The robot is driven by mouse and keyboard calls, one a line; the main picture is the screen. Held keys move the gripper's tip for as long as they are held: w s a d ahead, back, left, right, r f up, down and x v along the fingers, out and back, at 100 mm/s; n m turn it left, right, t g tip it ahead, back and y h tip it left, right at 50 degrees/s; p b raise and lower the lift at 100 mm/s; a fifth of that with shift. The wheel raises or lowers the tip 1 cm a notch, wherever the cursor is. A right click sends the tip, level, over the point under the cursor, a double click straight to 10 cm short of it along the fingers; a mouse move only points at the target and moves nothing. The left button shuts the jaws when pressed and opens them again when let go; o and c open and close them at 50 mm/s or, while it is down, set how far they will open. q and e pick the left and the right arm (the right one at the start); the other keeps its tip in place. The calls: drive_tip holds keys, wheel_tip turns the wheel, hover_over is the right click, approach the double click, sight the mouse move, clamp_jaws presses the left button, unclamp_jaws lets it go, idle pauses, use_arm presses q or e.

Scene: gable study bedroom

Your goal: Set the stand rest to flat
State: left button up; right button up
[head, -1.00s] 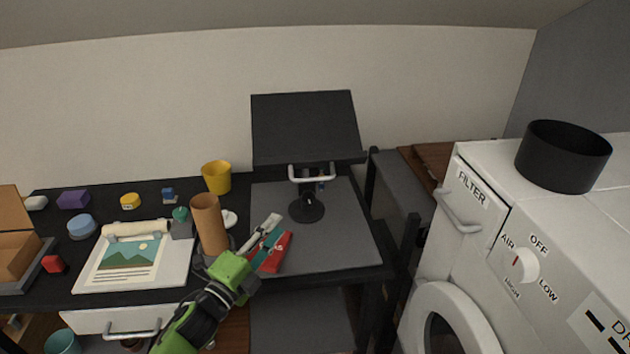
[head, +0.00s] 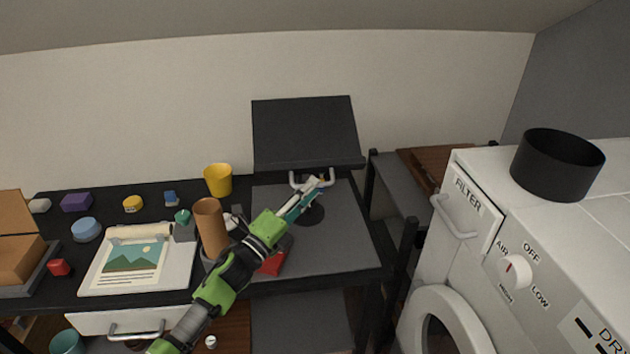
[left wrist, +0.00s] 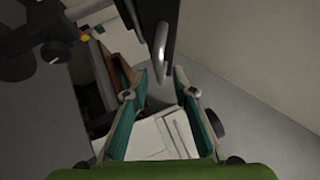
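The stand rest (head: 305,130) is a dark panel, tilted steeply up, on a post with a round black base (head: 312,213). A pale U-shaped handle (head: 292,178) is fixed at its lower edge. In the head view my left gripper (head: 318,184) reaches up from the lower left to the handle and covers part of it and of the post. In the left wrist view my left gripper (left wrist: 161,76) is open, its teal fingers apart, with the handle (left wrist: 161,48) just ahead of the gap between the tips. I cannot tell whether they touch. My right gripper is not in view.
A brown cylinder (head: 209,226), a yellow cup (head: 218,180), a red block (head: 271,265) and a picture board (head: 138,262) stand on the desk left of the stand. A white machine (head: 480,215) with a black pot (head: 557,164) is at the right.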

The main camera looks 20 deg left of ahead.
use_arm(q)
drive_tip(key=shift+x, duration=1.3)
clamp_jaws()
